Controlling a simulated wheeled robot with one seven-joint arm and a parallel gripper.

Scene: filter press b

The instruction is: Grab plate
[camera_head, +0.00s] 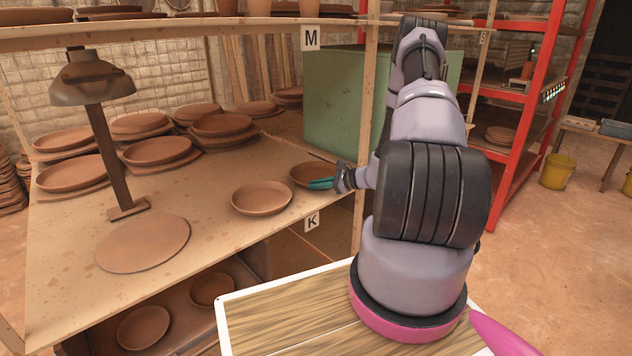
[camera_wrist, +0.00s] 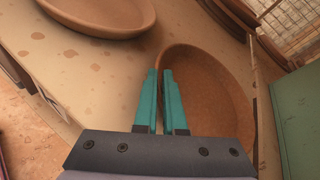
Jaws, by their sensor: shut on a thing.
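A brown clay plate (camera_head: 305,174) lies on the wooden shelf at the front right, partly hidden by my gripper (camera_head: 322,183). In the wrist view the same plate (camera_wrist: 212,90) fills the middle right. My gripper's two teal fingers (camera_wrist: 166,100) are close together with the plate's near left rim between them. The gripper is shut on that rim. The plate appears to be on or just above the shelf; I cannot tell which. A second clay plate (camera_head: 262,198) lies on the shelf just left of the held one, apart from it.
More plates on slabs (camera_head: 157,152) and a flat disc (camera_head: 143,243) cover the shelf's left and back. A lamp-like stand (camera_head: 107,140) rises there. A green box (camera_head: 335,102) stands behind the held plate. A wooden post (camera_head: 363,150) is close at the right.

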